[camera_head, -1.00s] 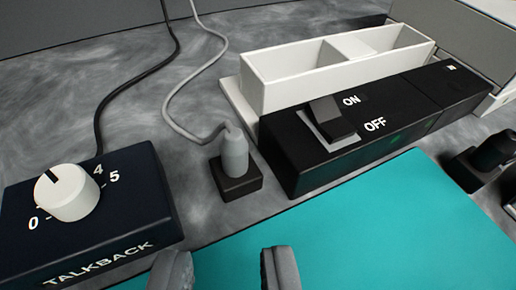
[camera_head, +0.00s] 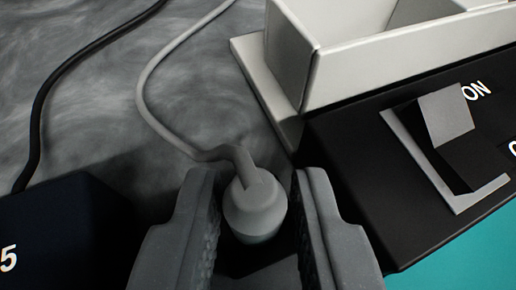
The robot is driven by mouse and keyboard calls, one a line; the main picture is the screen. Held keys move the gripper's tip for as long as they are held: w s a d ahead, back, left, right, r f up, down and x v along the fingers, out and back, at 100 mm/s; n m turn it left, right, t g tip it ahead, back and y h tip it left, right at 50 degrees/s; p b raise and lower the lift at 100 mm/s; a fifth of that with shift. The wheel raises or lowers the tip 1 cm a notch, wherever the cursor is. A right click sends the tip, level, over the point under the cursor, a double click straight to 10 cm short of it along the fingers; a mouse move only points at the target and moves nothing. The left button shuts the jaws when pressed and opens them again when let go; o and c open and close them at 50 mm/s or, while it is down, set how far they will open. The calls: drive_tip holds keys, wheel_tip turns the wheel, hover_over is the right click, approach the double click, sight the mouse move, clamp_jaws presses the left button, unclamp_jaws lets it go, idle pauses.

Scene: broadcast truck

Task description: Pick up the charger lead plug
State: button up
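The charger lead plug (camera_head: 254,207) is a grey rounded plug with a grey cable leaving its top. It stands upright in a small dark socket block, of which only a dark part shows below it. My gripper (camera_head: 252,225) is open, with one finger on each side of the plug. A narrow gap shows between the plug and each finger. The lower part of the plug and most of its base are hidden between the fingers.
A black switch box (camera_head: 345,160) with an ON/OFF rocker stands close on the right. A white divided tray (camera_head: 330,75) is behind it. The dark talkback box (camera_head: 60,235) is at left, with a black cable (camera_head: 60,80) behind. Grey countertop (camera_head: 100,110) lies between.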

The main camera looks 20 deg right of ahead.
clamp_jaws()
